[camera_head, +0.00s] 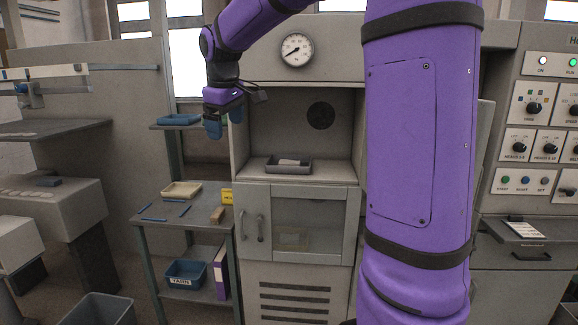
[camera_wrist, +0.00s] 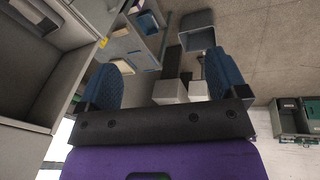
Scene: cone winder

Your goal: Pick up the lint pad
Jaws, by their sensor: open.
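My gripper (camera_head: 222,122) hangs high, left of the cabinet's opening and above the cart. In the wrist view my gripper (camera_wrist: 165,80) shows two blue ribbed fingers spread wide with nothing between them. I cannot tell for certain which thing is the lint pad. A small pale piece (camera_head: 290,162) lies in a dark grey tray (camera_head: 274,168) on the cabinet's shelf. A small tan block (camera_head: 217,215) lies on the cart's top near its right edge. Both are apart from my gripper.
The cart (camera_head: 172,226) bears a cream tray (camera_head: 181,189), several blue sticks and a yellow box (camera_head: 227,196). A blue bin (camera_head: 186,273) stands on its lower shelf. A grey bin (camera_head: 98,311) stands on the floor. The cabinet's opening (camera_head: 262,130) is free above the tray.

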